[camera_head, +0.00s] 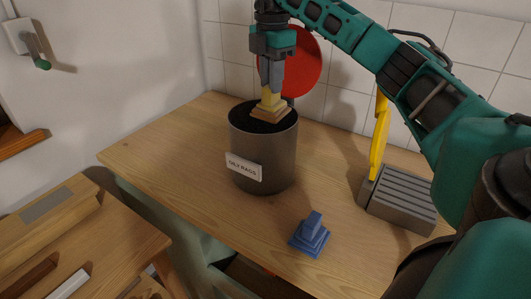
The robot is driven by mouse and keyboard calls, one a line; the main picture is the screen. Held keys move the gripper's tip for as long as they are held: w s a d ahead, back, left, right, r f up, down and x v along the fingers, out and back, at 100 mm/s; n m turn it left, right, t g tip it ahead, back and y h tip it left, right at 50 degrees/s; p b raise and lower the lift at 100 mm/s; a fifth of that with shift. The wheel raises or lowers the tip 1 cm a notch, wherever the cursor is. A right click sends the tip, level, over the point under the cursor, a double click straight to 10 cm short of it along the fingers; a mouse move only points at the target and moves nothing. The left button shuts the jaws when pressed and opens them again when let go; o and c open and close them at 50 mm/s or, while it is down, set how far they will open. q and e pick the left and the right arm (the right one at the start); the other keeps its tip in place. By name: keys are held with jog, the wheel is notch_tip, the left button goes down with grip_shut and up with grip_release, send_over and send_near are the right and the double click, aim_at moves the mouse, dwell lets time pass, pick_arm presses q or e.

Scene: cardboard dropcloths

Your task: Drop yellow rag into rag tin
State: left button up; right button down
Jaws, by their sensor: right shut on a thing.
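The yellow rag (270,109) is a folded, tan-yellow stack with a raised middle. My right gripper (271,88) points down and is shut on its raised part. The rag tin (262,165) is a dark grey cylinder with a white label reading "OILY RAGS", standing on the wooden counter. The rag is over the tin's dark open top; I cannot tell whether it touches the rim. My left gripper is not in view.
A blue folded rag (311,235) lies on the counter (160,150) near its front edge. A grey slotted block (400,199) with a yellow-handled tool (380,140) stands at right. A red disc (304,62) is behind my gripper. The counter left of the tin is clear.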

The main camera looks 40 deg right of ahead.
jog(key=c, duration=0.9)
grip_release()
jog(key=shift+r, duration=6.5)
